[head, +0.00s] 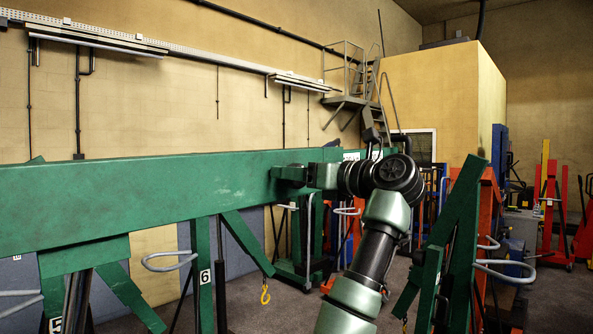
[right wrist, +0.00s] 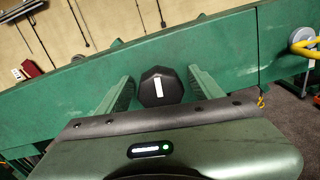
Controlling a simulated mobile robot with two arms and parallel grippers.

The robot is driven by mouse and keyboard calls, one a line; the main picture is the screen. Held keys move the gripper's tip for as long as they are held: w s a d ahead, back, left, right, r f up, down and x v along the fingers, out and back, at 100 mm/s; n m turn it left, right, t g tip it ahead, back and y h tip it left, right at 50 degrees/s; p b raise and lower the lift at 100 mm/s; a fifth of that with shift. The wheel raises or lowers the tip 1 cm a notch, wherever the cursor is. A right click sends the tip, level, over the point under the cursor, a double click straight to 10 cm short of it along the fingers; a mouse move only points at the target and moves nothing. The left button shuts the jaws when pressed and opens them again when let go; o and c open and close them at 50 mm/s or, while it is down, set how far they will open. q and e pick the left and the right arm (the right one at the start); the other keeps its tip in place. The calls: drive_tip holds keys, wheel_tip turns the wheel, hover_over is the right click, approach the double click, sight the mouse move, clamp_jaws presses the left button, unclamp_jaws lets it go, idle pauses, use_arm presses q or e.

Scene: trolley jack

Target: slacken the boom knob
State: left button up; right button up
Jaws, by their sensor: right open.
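The boom (head: 130,195) is a long green beam crossing the head view from the left edge to behind my right arm. It also fills the middle of the right wrist view (right wrist: 50,108). The boom knob (right wrist: 159,92) is black and many-sided, with an upright white mark on its face. It sits against the boom's side. My right gripper (right wrist: 160,74) is open, with one green finger on each side of the knob and a visible gap to each. In the head view this gripper (head: 287,173) is at the boom's side, and the knob is hidden there. My left gripper is not in view.
Green legs and braces stand below the boom, with a yellow hook (head: 265,292) hanging near a numbered post (head: 205,275). A green A-shaped frame (head: 462,240) stands at the right. Red trolleys (head: 552,215) are further back. Grey floor is bare at the lower right.

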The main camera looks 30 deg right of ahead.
drive_tip(key=c, duration=1.4)
